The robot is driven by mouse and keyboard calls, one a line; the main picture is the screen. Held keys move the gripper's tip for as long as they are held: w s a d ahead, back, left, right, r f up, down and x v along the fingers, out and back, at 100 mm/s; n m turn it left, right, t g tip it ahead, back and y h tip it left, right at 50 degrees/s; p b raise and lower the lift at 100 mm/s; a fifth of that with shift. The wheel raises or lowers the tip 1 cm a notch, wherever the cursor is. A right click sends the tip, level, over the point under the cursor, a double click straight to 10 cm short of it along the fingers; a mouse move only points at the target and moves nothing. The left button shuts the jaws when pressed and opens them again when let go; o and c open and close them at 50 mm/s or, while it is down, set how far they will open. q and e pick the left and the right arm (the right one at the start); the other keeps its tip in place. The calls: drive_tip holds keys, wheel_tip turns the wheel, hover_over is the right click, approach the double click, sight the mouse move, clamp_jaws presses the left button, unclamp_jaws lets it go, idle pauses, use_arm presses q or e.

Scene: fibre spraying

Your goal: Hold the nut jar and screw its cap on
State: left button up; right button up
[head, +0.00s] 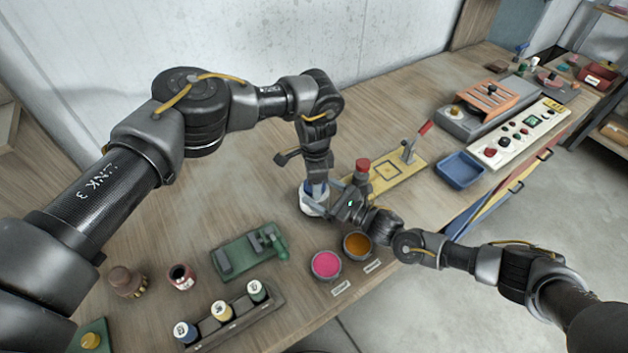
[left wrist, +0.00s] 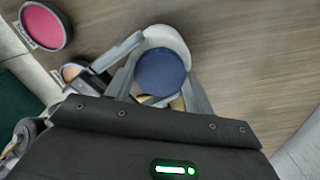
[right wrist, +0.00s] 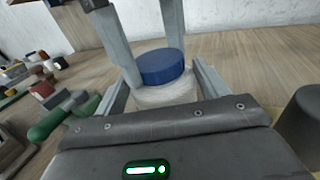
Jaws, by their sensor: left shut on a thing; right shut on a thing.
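The nut jar (head: 312,207) is whitish and stands upright on the wooden table in the middle of the head view. Its blue cap (right wrist: 162,66) sits on top of the pale jar body (right wrist: 165,96) in the right wrist view; I cannot tell how tightly it is seated. My left gripper (head: 318,187) points down from above, shut on the cap, which also shows between its fingers in the left wrist view (left wrist: 161,73). My right gripper (head: 328,206) reaches in low from the right, shut around the jar body. The fingers partly hide the jar.
A yellow board (head: 400,175) with a red-handled clamp lies just right. Pink (head: 326,264) and orange (head: 357,245) pots stand in front. A green device (head: 245,255) and a rack of spools (head: 235,315) are front left. A blue tray (head: 460,170) stands further right.

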use_arm(q)
drive_tip(key=shift+m, duration=0.8)
drive_tip(key=o, duration=1.1)
drive_tip(key=shift+c, duration=0.2)
drive_tip(key=shift+r, duration=2.25)
drive_tip(key=shift+c, duration=0.4)
drive_tip(key=shift+r+n, duration=0.5)
drive_tip(key=shift+n, duration=0.5)
wheel_tip(320, 180, up, 2)
drive_tip(key=n, duration=0.4)
drive_tip(key=shift+r+n, duration=0.25)
drive_tip(key=shift+n, duration=0.05)
